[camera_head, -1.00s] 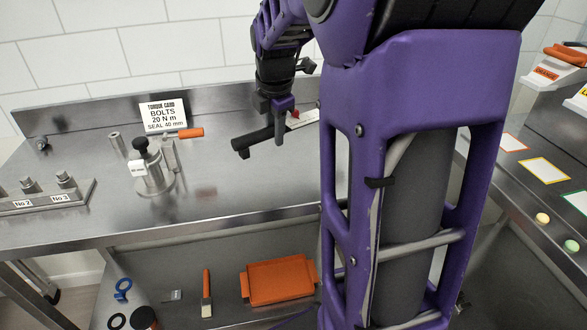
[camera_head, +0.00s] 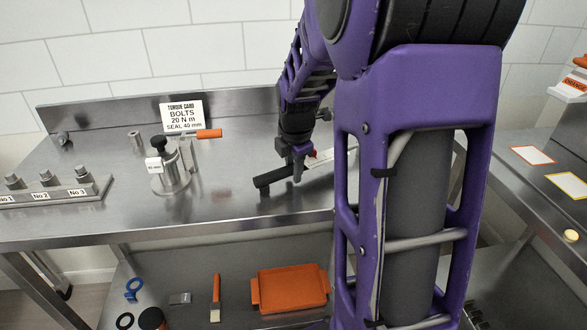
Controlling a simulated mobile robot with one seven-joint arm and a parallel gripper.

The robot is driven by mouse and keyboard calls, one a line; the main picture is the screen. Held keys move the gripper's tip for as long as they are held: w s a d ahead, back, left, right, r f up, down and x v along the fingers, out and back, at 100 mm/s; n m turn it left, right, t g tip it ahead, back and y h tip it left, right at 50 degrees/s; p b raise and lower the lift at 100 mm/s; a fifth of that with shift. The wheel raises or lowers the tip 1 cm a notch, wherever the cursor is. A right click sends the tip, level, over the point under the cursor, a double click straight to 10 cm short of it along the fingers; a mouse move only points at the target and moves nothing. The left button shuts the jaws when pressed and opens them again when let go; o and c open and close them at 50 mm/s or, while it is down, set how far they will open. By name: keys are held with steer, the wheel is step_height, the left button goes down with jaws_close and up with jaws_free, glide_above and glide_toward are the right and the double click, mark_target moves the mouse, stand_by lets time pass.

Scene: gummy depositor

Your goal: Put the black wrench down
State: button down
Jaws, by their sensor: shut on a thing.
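The black wrench (camera_head: 268,179) is at my gripper, just above or on the steel bench top, with its dark end pointing left. My gripper (camera_head: 297,172) points down and is shut on the wrench. I cannot tell whether the wrench touches the bench. The steel bench (camera_head: 225,205) is bare to the left and in front of it. A white label strip and a small red part (camera_head: 312,154) show just behind the gripper. My arm hides the right part of the bench.
A steel cylinder fixture with a black knob (camera_head: 171,170) stands left of the wrench, by the torque card (camera_head: 182,113) and an orange-handled tool (camera_head: 208,133). A bolt rack (camera_head: 50,192) is at far left. An orange tray (camera_head: 290,289) lies on the lower shelf.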

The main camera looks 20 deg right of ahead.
steer(key=c, duration=0.6)
jaws_free()
steer(key=shift+f, duration=0.1)
steer(key=p+v, duration=0.2)
steer(key=v, duration=1)
